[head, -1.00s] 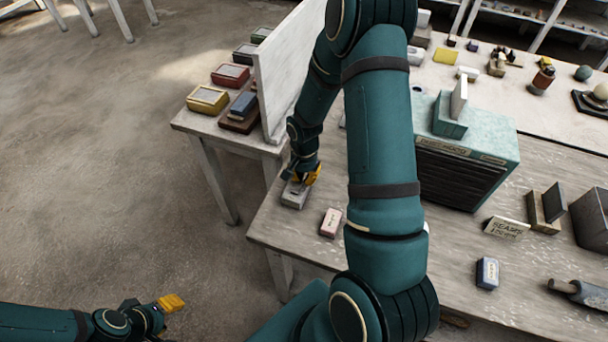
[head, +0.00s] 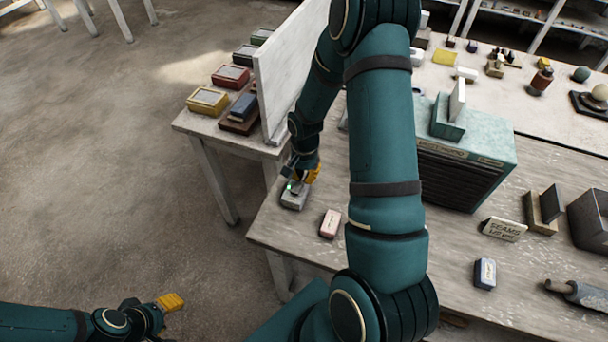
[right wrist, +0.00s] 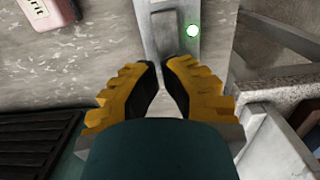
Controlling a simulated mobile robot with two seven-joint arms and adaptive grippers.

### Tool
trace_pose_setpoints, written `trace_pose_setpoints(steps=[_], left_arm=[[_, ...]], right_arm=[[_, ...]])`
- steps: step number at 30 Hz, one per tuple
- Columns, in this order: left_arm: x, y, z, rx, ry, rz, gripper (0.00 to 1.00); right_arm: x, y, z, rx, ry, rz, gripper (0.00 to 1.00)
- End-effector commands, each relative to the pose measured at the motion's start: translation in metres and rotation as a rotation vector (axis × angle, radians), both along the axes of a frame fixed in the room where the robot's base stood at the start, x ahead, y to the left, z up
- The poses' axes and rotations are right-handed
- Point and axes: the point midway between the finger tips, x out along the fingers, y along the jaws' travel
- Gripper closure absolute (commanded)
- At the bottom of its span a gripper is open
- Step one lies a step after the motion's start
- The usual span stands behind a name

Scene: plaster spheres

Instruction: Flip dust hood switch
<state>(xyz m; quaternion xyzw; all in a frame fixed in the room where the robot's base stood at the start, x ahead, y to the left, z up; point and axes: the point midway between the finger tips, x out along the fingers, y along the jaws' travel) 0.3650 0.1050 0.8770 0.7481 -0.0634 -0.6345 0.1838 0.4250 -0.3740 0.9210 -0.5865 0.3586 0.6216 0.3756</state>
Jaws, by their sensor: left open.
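The dust hood switch is a small grey box (head: 293,201) on the near left corner of the table. In the right wrist view the grey switch box (right wrist: 178,12) shows a raised grey rocker (right wrist: 164,38) and a lit green lamp (right wrist: 193,31). My right gripper (head: 300,181) is over the far end of the box. In the right wrist view its yellow fingertips (right wrist: 166,66) are close together at the rocker's edge, with a narrow gap and nothing seen between them; contact is unclear. My left gripper (head: 171,303) is open and empty, over the floor.
A pink block (head: 330,223) lies beside the switch box. The teal hood unit (head: 480,150) with a dark grille stands further right. A white upright panel (head: 290,70) rises behind my right wrist. A blue block (head: 485,273) and a small sign (head: 504,229) lie to the right.

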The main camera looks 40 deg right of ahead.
Motion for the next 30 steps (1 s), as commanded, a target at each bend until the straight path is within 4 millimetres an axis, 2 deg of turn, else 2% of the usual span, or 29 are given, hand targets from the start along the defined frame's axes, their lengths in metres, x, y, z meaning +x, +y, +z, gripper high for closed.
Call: trace_pose_setpoints(steps=[5, 8, 14, 24, 30], left_arm=[[0.0, 0.001, 0.001, -0.002, 0.0, 0.0, 0.53], [0.0, 0.001, 0.009, -0.003, -0.001, 0.0, 0.53], [-0.001, 0.002, 0.035, -0.007, -0.001, -0.001, 0.53], [-0.001, 0.002, 0.029, -0.007, -0.001, -0.001, 0.53], [-0.001, 0.002, 0.03, -0.007, -0.001, -0.001, 0.53]], right_arm=[[0.0, 0.0, 0.0, 0.0, 0.0, 0.0, 1.0], [0.002, -0.002, 0.01, -0.001, 0.0, 0.0, 1.0], [0.008, -0.008, 0.047, -0.001, -0.002, 0.001, 1.0], [0.014, -0.02, 0.111, -0.001, -0.004, 0.001, 1.0], [0.016, -0.024, 0.133, 0.0, -0.001, 0.002, 1.0]])
